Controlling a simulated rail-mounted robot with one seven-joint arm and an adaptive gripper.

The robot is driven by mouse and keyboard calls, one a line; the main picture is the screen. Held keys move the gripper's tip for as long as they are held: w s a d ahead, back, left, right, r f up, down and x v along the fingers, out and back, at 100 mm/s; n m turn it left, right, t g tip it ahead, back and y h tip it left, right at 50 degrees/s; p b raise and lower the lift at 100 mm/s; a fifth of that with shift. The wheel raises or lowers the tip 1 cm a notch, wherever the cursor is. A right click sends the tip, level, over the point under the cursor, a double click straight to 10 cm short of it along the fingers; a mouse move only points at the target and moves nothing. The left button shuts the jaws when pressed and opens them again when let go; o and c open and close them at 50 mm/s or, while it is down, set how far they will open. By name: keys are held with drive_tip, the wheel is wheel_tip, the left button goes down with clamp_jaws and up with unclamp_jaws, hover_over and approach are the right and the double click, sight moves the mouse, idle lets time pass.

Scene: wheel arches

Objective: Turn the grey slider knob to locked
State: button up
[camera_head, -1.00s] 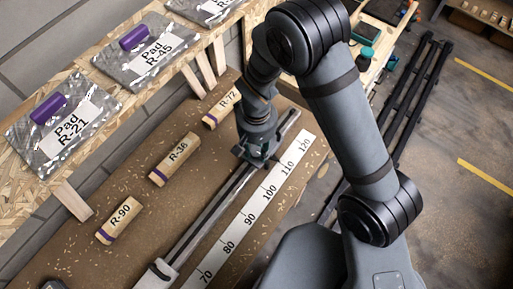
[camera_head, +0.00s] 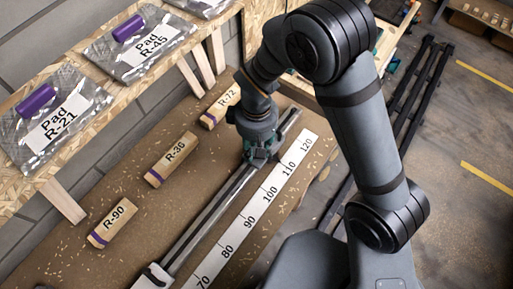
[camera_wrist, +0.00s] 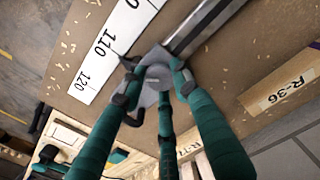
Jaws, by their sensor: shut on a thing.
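The grey slider knob (camera_wrist: 155,80) shows in the wrist view between my fingers, partly covered by them. My gripper (camera_wrist: 157,68) has its teal fingers shut on it. In the head view my gripper (camera_head: 257,158) is low over the metal rail (camera_head: 208,218), beside the 110 mark of the scale. The knob is hidden behind the gripper there. The rail also shows in the wrist view (camera_wrist: 200,25), running to the upper right from the fingers. I cannot read any locked mark or the knob's angle.
A white number scale (camera_head: 255,210) runs along the rail's right side. Wooden blocks R-72 (camera_head: 220,106), R-36 (camera_head: 172,160) and R-90 (camera_head: 113,223) lie left of the rail. A shelf with bagged pads (camera_head: 65,125) stands at the left. The brown bench has scattered shavings.

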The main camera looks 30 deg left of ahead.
idle(0.5)
drive_tip(key=o, duration=1.2)
wheel_tip(320, 180, up, 12)
drive_tip(key=shift+r, duration=0.1)
wheel_tip(320, 180, down, 12)
drive_tip(key=shift+f, duration=0.15)
idle(0.6)
